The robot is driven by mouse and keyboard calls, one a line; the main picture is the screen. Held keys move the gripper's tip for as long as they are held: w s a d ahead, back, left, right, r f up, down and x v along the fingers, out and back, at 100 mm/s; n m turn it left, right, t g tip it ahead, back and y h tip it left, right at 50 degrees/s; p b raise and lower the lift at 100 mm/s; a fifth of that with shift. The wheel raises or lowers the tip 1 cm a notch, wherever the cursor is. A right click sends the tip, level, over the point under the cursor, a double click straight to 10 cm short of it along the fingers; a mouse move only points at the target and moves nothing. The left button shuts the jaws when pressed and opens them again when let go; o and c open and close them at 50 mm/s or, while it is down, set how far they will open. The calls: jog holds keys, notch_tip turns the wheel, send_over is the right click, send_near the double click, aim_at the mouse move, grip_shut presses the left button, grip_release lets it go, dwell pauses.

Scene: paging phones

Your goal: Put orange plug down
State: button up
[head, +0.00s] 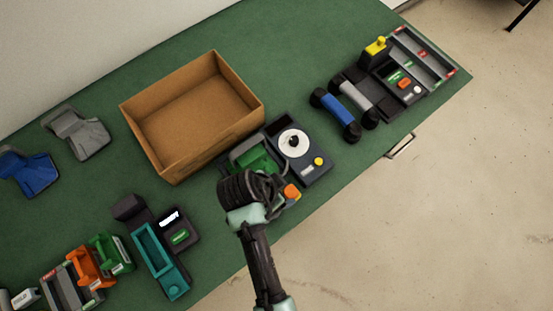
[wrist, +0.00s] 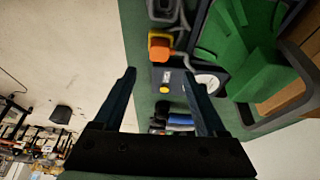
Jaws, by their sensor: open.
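The orange plug (head: 292,191) is at the front right corner of the green-and-grey device, near the table's front edge. In the wrist view the orange plug (wrist: 160,54) sits against a yellow part (wrist: 160,37), just beyond my fingertips; I cannot tell whether it is seated in it. My gripper (wrist: 159,73) is open, with nothing between its fingers. In the head view my dark wrist covers part of the device, and the fingertips cannot be made out.
A phone base with a white dial (head: 294,142) and yellow knob (head: 318,161) adjoins the device. An open cardboard box (head: 128,108) stands behind. A blue handset (head: 341,114) lies to the right, a teal cradle (head: 152,250) to the left. Green table is bare at front right.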

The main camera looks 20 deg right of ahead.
jog(key=w+a+r+n+t+y, duration=0.15)
jog(key=w+r+t, duration=0.25)
jog(key=w+r, duration=0.55)
jog(key=w+a+r+n+t, duration=0.1)
jog(key=w+r+n+t, duration=0.3)
jog(key=r, duration=1.1)
jog(key=w+a+r+n+t, duration=0.15)
jog(key=w+r+t, duration=0.45)
jog(key=r, duration=0.6)
notch_tip(320, 180, up, 17)
jog(key=a+n+t+y, duration=0.1)
jog(key=a+n+t, duration=0.1)
jog(key=n+t, duration=0.15)
jog(key=s+r+n+t+y, duration=0.1)
jog(key=s+r+t, duration=0.3)
jog(key=r, duration=0.5)
jog(key=s+a+r+n+t+y, duration=0.1)
jog(key=s+r+t, duration=0.3)
jog(key=s+r, duration=0.4)
notch_tip(320, 180, up, 2)
jog(key=shift+s+a+r+n, duration=0.2)
jog(key=shift+s+n, duration=0.2)
jog(key=shift+n, duration=0.35)
